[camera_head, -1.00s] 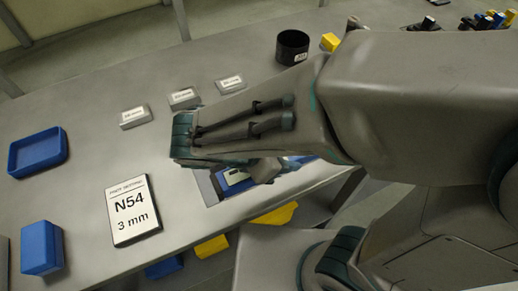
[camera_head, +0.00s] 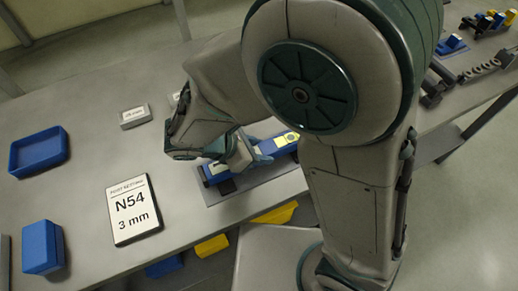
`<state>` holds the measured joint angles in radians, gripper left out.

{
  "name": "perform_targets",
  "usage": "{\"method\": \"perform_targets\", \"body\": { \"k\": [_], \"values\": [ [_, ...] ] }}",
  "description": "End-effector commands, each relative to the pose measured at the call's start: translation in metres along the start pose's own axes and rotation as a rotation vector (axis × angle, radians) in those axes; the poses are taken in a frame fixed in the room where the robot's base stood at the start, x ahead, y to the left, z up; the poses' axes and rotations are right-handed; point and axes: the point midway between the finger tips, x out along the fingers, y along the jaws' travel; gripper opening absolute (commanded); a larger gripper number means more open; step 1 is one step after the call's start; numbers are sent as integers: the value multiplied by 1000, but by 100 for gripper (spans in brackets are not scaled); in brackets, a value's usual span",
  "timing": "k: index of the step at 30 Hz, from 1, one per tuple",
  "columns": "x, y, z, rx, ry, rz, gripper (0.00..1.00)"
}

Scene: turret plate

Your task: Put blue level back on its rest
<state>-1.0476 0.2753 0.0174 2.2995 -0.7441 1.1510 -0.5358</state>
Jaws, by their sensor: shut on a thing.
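The blue level (camera_head: 285,143) is a long blue bar with a yellow patch and a pale label, near the front edge of the bench. My gripper (camera_head: 256,156) is shut on the level near its middle and hides part of it. A flat grey plate (camera_head: 262,186), which looks like the rest, lies under the level. I cannot tell whether the level touches the plate or is held just above it.
A blue tray (camera_head: 38,153), a blue box (camera_head: 41,247) and an N54 3 mm sign (camera_head: 133,210) stand at left. A small label block (camera_head: 135,117) is behind. Yellow bins (camera_head: 275,214) sit below the front edge. Tools (camera_head: 480,68) lie at far right. My arm hides the bench's middle.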

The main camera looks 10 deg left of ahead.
Motion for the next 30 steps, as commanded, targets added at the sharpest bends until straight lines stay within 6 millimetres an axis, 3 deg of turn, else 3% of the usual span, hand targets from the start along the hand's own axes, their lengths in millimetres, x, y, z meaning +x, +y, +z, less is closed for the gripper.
{"method": "perform_targets", "body": {
  "k": [12,13,15,26,30],
  "values": [
    [7,0,-6,1,-1,0,0],
    [6,0,-6,0,-1,0,45],
    [6,0,-6,0,-1,0,62],
    [2,0,-2,1,0,0,62],
    [-17,1,-4,2,2,4,62]
  ]
}}
